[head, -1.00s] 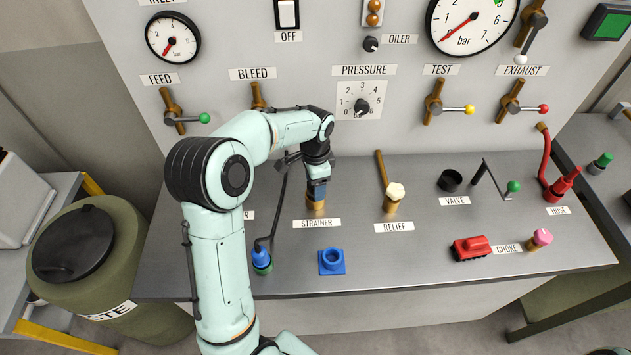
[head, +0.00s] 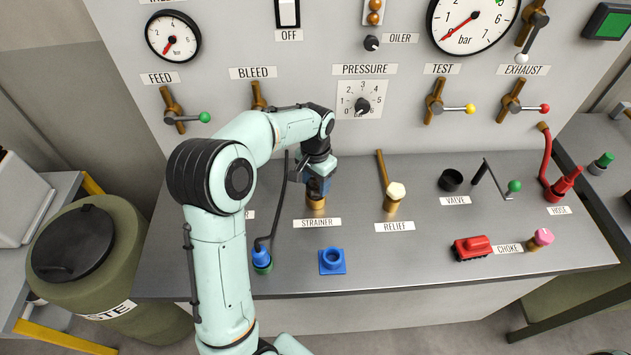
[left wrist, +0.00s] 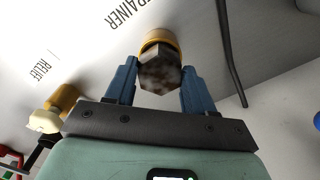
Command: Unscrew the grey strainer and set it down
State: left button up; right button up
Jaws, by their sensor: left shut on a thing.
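The grey strainer (left wrist: 159,76) shows in the left wrist view as a dark mottled hexagonal head on a brass fitting (left wrist: 160,38). My left gripper (left wrist: 160,72) has its blue fingers on both sides of the head and is shut on it. In the head view my left gripper (head: 318,186) points down over the brass fitting (head: 316,204), behind the STRAINER label (head: 317,223). The fingers mostly hide the strainer there. I cannot tell how far it is unscrewed. My right gripper is not in view.
A blue square holder (head: 332,262) sits on the bench in front of the STRAINER label. The relief fitting (head: 394,195) stands to the right. The bench between holder and red block (head: 472,248) is clear.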

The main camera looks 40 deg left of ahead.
aim_at(316, 183)
pick_arm(q)
jog(key=shift+r, duration=2.45)
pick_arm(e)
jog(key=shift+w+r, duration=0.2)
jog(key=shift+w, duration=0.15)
